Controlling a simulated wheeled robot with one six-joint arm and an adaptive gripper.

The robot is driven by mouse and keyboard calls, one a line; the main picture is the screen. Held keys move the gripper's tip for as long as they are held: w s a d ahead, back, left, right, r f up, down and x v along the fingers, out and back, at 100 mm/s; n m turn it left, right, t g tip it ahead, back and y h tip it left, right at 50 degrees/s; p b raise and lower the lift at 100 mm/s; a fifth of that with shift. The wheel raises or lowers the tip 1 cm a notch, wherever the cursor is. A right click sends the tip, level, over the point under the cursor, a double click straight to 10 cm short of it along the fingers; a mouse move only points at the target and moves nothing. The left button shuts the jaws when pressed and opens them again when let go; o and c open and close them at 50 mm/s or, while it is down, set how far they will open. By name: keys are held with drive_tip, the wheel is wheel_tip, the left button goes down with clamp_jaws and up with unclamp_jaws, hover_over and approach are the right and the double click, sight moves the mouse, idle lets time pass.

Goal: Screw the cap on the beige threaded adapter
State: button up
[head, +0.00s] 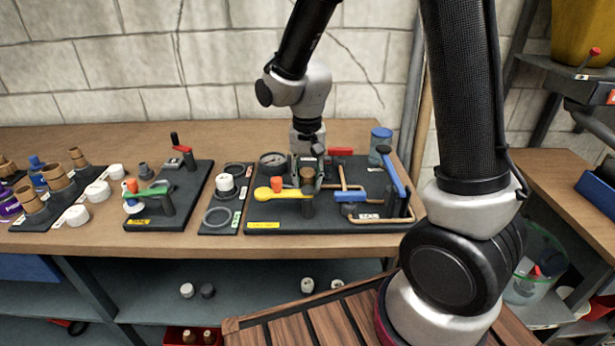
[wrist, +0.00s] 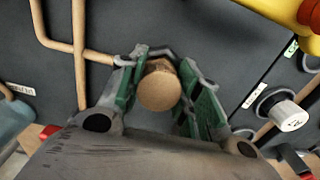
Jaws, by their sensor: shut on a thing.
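My gripper (head: 306,172) is low over the dark valve board, behind the yellow valve handle. In the wrist view its green-lined fingers (wrist: 160,88) are shut around a tan-brown round piece (wrist: 160,90), seen end-on. I cannot tell whether this piece is a loose part or fixed to the board. Several tan stepped fittings, which may include the beige threaded adapter, stand on the rack at far left, one at its middle (head: 56,178). White caps lie there too, one beside the fittings (head: 97,191). A white cap (head: 226,183) stands on the narrow ring board, also in the wrist view (wrist: 288,116).
The valve board (head: 262,212) carries a yellow handle (head: 266,194), a gauge (head: 273,160), copper pipes (head: 349,194) and a blue lever (head: 395,175). A green-handled valve (head: 148,190) stands on a board further left. Bare wood (head: 230,135) shows behind the boards.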

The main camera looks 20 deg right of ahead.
drive_tip(key=shift+s+f, duration=0.2)
drive_tip(key=o, duration=1.5)
drive_tip(key=shift+w, duration=0.15)
drive_tip(key=shift+o, duration=0.2)
drive_tip(key=shift+r, duration=0.15)
drive_tip(key=shift+r, duration=2.95)
drive_tip(key=shift+c, duration=0.2)
